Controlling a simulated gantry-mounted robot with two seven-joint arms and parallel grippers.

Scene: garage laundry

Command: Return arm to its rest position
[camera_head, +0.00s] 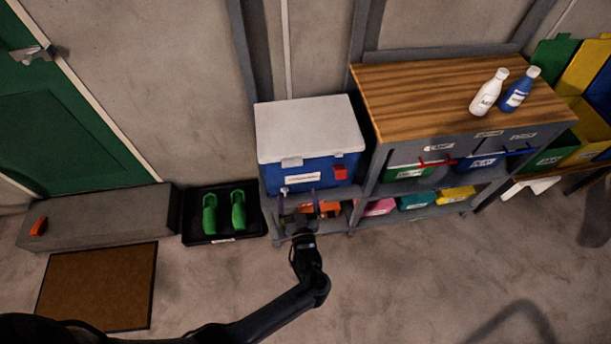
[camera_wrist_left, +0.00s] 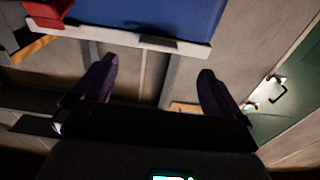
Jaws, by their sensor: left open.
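My left arm (camera_head: 275,312) comes in from the bottom left of the head view and reaches toward the lower shelf under the blue cooler. My left gripper (camera_head: 299,200) is in front of that shelf, just below the cooler, with its fingers apart. In the left wrist view my left gripper (camera_wrist_left: 156,82) shows two dark, widely spaced fingers with nothing held between them. My right gripper is not in view.
A blue cooler (camera_head: 310,172) with a white lid (camera_head: 308,128) stands above the gripper. Shelving with bins and a wooden top (camera_head: 430,92) carrying two bottles is to the right. A black tray (camera_head: 190,222) with green shoes is left. The floor (camera_head: 420,290) in front is clear.

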